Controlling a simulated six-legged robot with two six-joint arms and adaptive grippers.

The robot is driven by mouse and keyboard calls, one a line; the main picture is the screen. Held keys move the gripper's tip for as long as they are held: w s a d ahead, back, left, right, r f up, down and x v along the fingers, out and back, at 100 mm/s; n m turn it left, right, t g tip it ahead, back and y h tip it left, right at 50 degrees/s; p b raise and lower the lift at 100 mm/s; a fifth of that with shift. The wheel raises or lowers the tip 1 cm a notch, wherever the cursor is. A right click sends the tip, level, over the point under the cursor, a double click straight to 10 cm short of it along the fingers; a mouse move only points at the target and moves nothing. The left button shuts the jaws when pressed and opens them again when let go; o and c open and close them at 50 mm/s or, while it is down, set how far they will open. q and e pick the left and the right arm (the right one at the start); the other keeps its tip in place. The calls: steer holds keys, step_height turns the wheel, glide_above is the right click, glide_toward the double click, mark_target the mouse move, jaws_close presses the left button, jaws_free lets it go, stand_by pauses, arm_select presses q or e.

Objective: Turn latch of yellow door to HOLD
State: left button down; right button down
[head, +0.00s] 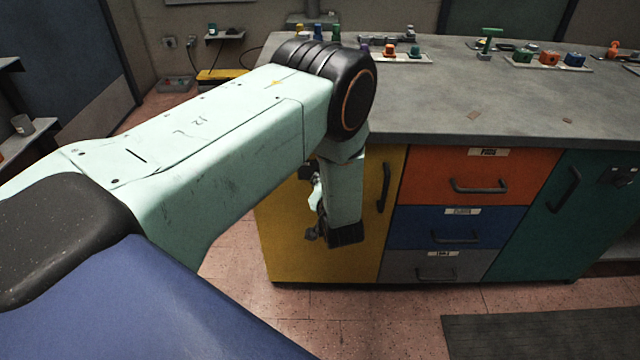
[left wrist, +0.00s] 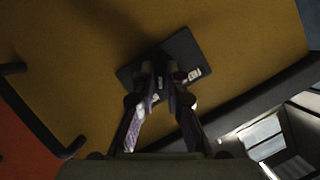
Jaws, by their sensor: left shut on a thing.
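The yellow door (head: 291,246) is the left front of the cabinet and looks closed. Its dark latch plate (head: 306,172) is mostly hidden behind my left wrist in the head view. In the left wrist view the plate (left wrist: 187,48) sits on the yellow door (left wrist: 235,25), with small white labels too small to read. My left gripper (left wrist: 161,85) is shut on the dark latch lever (left wrist: 160,68) in front of the plate. In the head view my left gripper (head: 317,200) is against the door, partly hidden. Which label the lever points to cannot be told. My right gripper is out of view.
The yellow door's handle (head: 384,187) is right of my wrist. Orange (head: 480,170), blue (head: 415,228) and grey drawers and a green door (head: 545,225) lie further right. Several small items stand on the grey worktop (head: 450,100). A dark mat (head: 540,335) lies on the floor.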

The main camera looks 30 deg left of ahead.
arm_select(q)
steer(key=shift+d+f+m+y+b, duration=0.1)
steer(key=shift+m+y+b, duration=0.45)
steer(key=shift+m, duration=0.35)
steer(key=c, duration=1.4)
jaws_free()
steer(key=shift+v, duration=3.7)
steer(key=shift+w+d, duration=0.1)
